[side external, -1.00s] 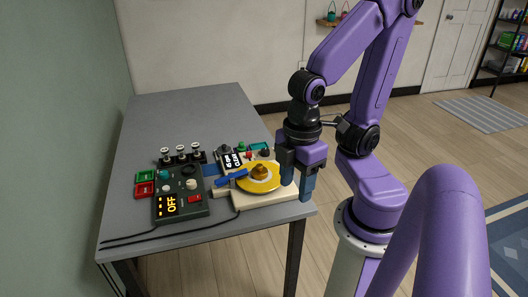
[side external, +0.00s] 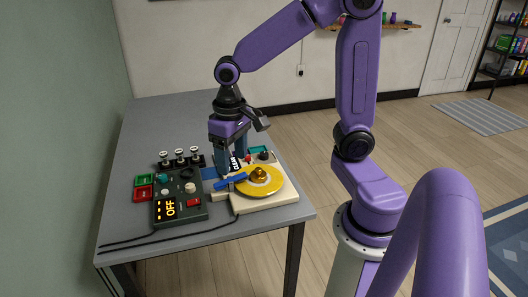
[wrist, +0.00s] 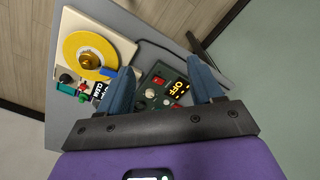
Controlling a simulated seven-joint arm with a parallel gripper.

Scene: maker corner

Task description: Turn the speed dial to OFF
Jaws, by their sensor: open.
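A dark green control box (side external: 181,204) stands on the grey table, left of a yellow turntable (side external: 259,181) on a cream base. Its lit display (side external: 166,209) reads OFF in amber. A cream knob (side external: 190,187) and a smaller white knob (side external: 165,191) sit on its top; no readable label shows which is the speed dial. In the wrist view, the box (wrist: 145,104) shows between the open blue fingers of my gripper (wrist: 160,72).
A red rocker (side external: 193,202) is on the box. Red (side external: 144,193) and green (side external: 145,180) blocks stand left of it, and several silver-topped posts (side external: 179,154) behind. A blue arm (side external: 231,181) reaches over the turntable edge. Cables run off the table's left. The table's back is clear.

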